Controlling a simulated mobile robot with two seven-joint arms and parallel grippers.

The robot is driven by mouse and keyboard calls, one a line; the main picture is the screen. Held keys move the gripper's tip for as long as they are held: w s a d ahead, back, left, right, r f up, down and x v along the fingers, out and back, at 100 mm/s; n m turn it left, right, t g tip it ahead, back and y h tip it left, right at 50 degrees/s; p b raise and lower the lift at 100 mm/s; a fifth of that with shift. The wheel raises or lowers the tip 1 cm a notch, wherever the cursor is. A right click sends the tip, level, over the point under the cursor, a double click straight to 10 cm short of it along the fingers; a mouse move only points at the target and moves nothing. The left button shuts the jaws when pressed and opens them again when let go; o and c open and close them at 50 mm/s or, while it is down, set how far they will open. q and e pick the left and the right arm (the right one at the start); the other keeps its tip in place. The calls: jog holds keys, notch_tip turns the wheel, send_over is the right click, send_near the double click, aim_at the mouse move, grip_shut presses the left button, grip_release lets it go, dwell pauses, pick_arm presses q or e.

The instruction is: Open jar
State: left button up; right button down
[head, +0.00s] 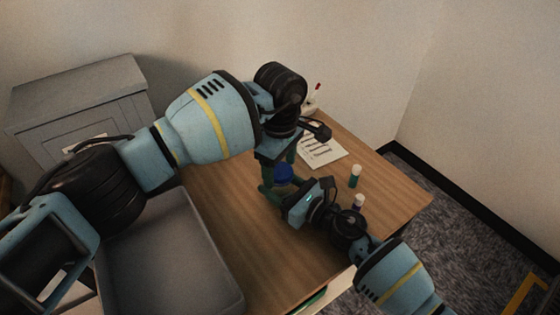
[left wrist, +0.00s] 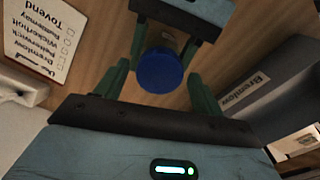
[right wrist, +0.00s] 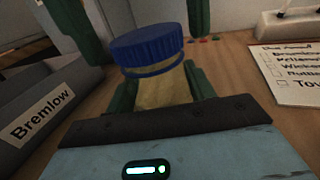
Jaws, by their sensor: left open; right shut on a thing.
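The jar has a blue lid (head: 283,174) and a yellowish body (right wrist: 165,92). My right gripper (right wrist: 158,88) is shut on the jar's body, below the lid, and holds it upright or nearly so. My left gripper (left wrist: 158,80) is open, pointing down from above. Its green fingers stand on either side of the blue lid (left wrist: 160,72), with gaps visible in the left wrist view. The lid sits on the jar. The jar's body is mostly hidden in the head and left wrist views.
A paper list (head: 321,150) lies toward the table's back. Two small bottles (head: 355,175) (head: 358,202) stand right of the jar. A grey tray (head: 170,262) is at left, and a grey box (head: 80,95) behind it. The wooden table (head: 225,200) is bare between tray and jar.

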pick_arm(q)
jog(key=shift+c, duration=0.5)
jog(key=c, duration=0.9)
jog(key=n, duration=0.4)
jog(key=shift+r+n, duration=0.1)
jog(key=shift+n, duration=0.3)
jog(key=n, duration=0.4)
jog(key=shift+n, duration=0.4)
jog(key=shift+r, duration=0.4)
jog(key=shift+r, duration=0.7)
jog(key=shift+r, duration=0.1)
